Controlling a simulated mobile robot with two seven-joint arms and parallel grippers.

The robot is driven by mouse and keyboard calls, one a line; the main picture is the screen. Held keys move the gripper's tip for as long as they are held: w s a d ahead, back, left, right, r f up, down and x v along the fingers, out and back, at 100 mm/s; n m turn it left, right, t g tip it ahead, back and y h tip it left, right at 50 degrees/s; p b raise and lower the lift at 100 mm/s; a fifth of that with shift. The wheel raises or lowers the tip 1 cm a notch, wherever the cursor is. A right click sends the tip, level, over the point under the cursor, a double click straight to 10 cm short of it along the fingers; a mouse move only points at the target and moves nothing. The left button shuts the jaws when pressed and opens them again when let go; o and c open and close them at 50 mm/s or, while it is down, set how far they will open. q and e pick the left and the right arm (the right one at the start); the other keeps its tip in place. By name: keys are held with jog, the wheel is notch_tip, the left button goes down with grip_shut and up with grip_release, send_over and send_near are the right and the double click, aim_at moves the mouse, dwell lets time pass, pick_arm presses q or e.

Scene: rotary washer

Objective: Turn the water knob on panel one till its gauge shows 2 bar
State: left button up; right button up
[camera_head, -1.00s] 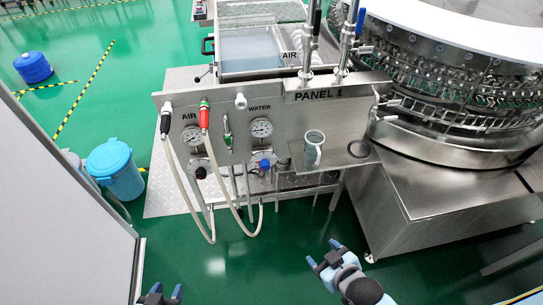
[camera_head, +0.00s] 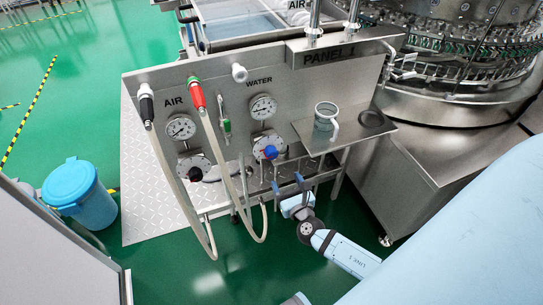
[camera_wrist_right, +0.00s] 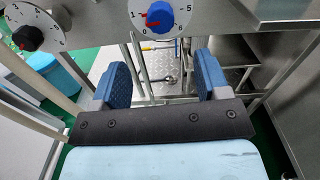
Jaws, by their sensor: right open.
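The water knob (camera_head: 270,152) is blue with a red mark, on a white numbered dial on panel one (camera_head: 325,65), below the water gauge (camera_head: 263,107). The gauge needle is too small to read surely. My right gripper (camera_head: 287,187) is open and empty, in front of and below the knob, apart from it. In the right wrist view the knob (camera_wrist_right: 160,17) is at the top, above the gap between the blue fingers (camera_wrist_right: 160,78). My left gripper is not in view.
Left of the water knob are the air gauge (camera_head: 181,127) and dark air knob (camera_head: 195,174). Pale hoses (camera_head: 180,190) hang in front of the panel. A blue bin (camera_head: 85,195) stands left.

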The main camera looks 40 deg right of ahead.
aim_at(273, 156)
jog(key=x, duration=1.3)
jog(key=shift+s, duration=0.1)
jog(key=shift+c, duration=0.3)
jog(key=c, duration=0.9)
